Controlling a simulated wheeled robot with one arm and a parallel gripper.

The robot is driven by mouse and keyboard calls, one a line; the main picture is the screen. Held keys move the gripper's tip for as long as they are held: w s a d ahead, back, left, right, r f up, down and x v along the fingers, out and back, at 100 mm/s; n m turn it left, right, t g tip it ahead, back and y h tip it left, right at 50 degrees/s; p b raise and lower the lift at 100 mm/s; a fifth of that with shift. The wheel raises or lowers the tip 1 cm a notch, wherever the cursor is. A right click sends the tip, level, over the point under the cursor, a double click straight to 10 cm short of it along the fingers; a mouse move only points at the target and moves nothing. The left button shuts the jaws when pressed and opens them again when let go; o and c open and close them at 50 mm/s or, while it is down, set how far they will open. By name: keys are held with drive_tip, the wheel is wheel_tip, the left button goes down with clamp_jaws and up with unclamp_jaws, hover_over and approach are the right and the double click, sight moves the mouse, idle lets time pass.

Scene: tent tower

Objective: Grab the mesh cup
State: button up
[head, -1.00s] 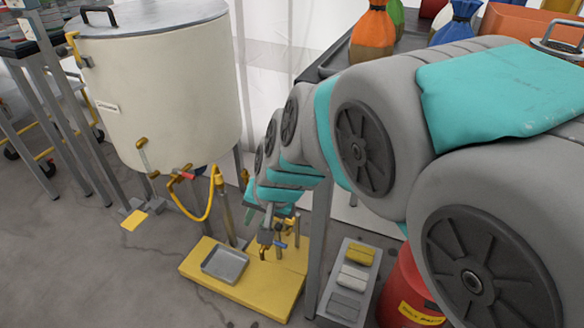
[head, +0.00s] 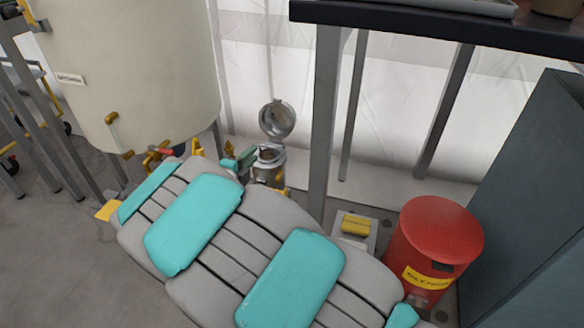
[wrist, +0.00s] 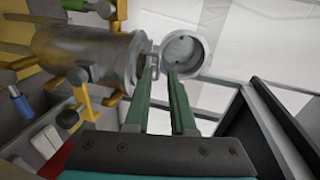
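I cannot clearly make out a mesh cup. A metal canister (head: 268,172) with its round hinged lid (head: 277,118) open stands beyond my arm in the head view. In the wrist view the canister (wrist: 85,55) appears sideways, with the lid (wrist: 187,52) to its right. A small metal bracket or handle shows at the mouth; the inside is hidden. My gripper (wrist: 160,76) has two green fingers, apart with a narrow gap and nothing visible between them. Their tips are close to the canister mouth and lid; contact cannot be told. In the head view my gripper (head: 239,160) is left of the mouth.
A large cream tank (head: 130,70) with a red-handled tap stands at left. A table (head: 420,30) with metal legs is above right. A red bin (head: 432,245) and a small stand with a yellow block (head: 355,224) are at lower right. A white tent wall is behind.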

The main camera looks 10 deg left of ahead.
sight(268, 160)
drive_tip(key=shift+m+h, duration=0.3)
drive_tip(key=shift+d+b+x, duration=0.2)
drive_tip(key=shift+b+x, duration=0.1)
drive_tip(key=shift+x, duration=3.5)
drive_tip(key=shift+f, duration=0.1)
drive_tip(key=shift+c, duration=0.2)
clamp_jaws()
drive_tip(key=shift+s, duration=0.1)
